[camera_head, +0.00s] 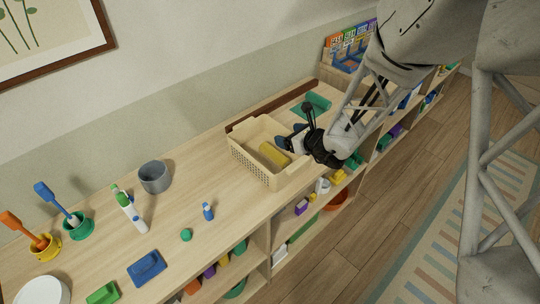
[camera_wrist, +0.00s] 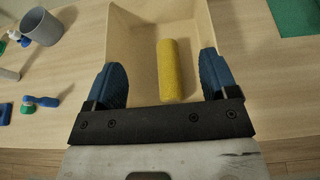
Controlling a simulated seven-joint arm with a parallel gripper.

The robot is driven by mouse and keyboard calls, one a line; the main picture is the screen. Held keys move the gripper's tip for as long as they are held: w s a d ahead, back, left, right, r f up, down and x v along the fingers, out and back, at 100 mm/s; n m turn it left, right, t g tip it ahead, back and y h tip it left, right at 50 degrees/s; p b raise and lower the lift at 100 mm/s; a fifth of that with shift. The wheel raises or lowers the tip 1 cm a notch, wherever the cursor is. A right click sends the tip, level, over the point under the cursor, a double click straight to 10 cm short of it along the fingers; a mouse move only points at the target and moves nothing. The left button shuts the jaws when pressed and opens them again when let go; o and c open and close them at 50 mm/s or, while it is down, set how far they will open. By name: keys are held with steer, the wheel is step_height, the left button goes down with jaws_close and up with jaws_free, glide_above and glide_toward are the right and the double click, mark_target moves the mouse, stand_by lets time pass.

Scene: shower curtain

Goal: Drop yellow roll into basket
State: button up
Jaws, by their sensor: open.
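The yellow roll (camera_head: 273,154) lies inside the cream basket (camera_head: 255,166) on the wooden shelf top. In the wrist view the yellow roll (camera_wrist: 170,70) rests lengthwise on the floor of the basket (camera_wrist: 124,40), between my two blue fingertips in the picture but apart from them. My gripper (camera_head: 292,139) is at the basket's right side in the head view, over its opening. In the wrist view my gripper (camera_wrist: 162,84) is open, with a wide gap and nothing held.
A grey cup (camera_head: 155,177) stands left of the basket. A green item (camera_head: 316,104) lies beyond the basket. Shelves below hold coloured pieces.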

steer(key=shift+v, duration=2.55)
steer(key=s+a+r+n+g, duration=0.1)
steer(key=s+r+n+g, duration=0.6)
steer(key=s+r+n, duration=0.65)
steer(key=s+d+r+n+h, duration=0.3)
steer(key=s+d+n+h, duration=0.2)
steer(key=s, duration=0.3)
steer(key=s+d+r+n+h, duration=0.4)
steer(key=s+d+n, duration=0.3)
steer(key=s+n, duration=0.1)
steer(key=shift+s+d+h, duration=0.2)
steer(key=shift+d+h, duration=0.05)
steer(key=shift+h, duration=0.15)
